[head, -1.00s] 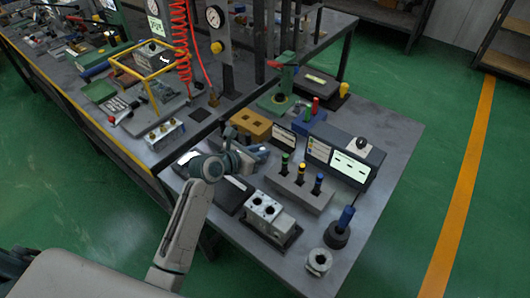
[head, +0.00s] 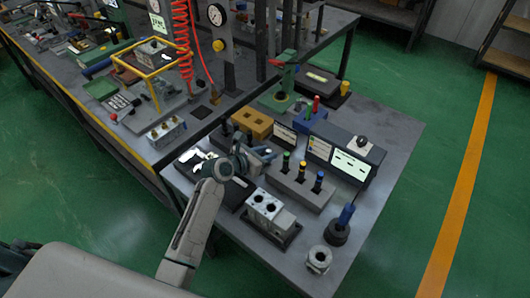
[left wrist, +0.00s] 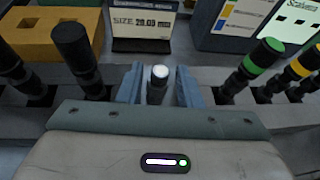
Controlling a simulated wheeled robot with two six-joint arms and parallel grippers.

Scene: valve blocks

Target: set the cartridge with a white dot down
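The cartridge with a white dot (left wrist: 160,73) stands upright in the row of the grey rack (left wrist: 222,120), and its pale top also shows in the head view (head: 268,150). My left gripper (left wrist: 160,85) has one finger on each side of it, with narrow gaps that look clear. Its lower end is hidden behind the gripper body. In the head view my left gripper (head: 267,154) is over the middle of the rack. My right gripper is not in view.
Black-topped cartridges (left wrist: 76,48) stand to the left in the rack; green-topped (left wrist: 262,58) and yellow-topped (left wrist: 303,65) ones stand to the right. A yellow-brown block (head: 252,122) and a size display (left wrist: 143,24) are behind. A metal valve block (head: 266,208) is in front.

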